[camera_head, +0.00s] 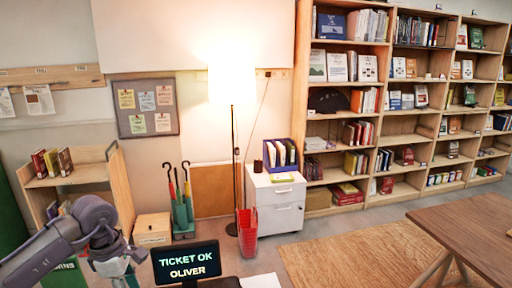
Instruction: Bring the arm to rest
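My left arm comes in from the lower left, purple-grey and bent. Its gripper (122,264) is low in the picture, just left of a dark screen (187,262) that reads "TICKET OK OLIVER". The fingers are small and partly cut off by the bottom edge, so I cannot tell whether they are open or shut. I cannot make out anything held. My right arm and gripper are not in view.
A wooden book cart (84,174) stands behind my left arm. A wooden box (153,230), a green umbrella stand (183,217), a red basket (247,232), a lit floor lamp (232,85) and a white cabinet (278,205) stand beyond. A table (470,225) is at right.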

